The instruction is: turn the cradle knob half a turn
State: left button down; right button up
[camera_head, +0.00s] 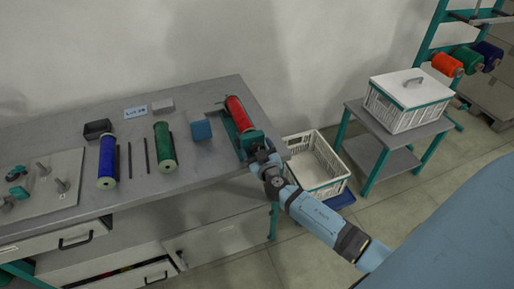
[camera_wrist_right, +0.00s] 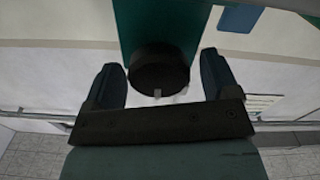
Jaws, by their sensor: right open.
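The cradle (camera_head: 250,141) is a green stand at the right end of the bench, with a red bobbin (camera_head: 239,113) lying in it. My right gripper (camera_head: 261,156) is at the near end of the cradle. In the right wrist view the dark round cradle knob (camera_wrist_right: 159,72) sits between the two fingers of my right gripper (camera_wrist_right: 161,78). The fingers are open, with a gap on each side of the knob. A small pale mark shows on the knob's lower edge. In the head view the knob is hidden by my gripper. My left gripper is out of view.
A white crate (camera_head: 314,166) stands right of the bench. A lidded basket (camera_head: 405,108) is on a side table.

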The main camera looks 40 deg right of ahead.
jog(key=shift+w, duration=0.1)
jog(key=c, duration=0.9)
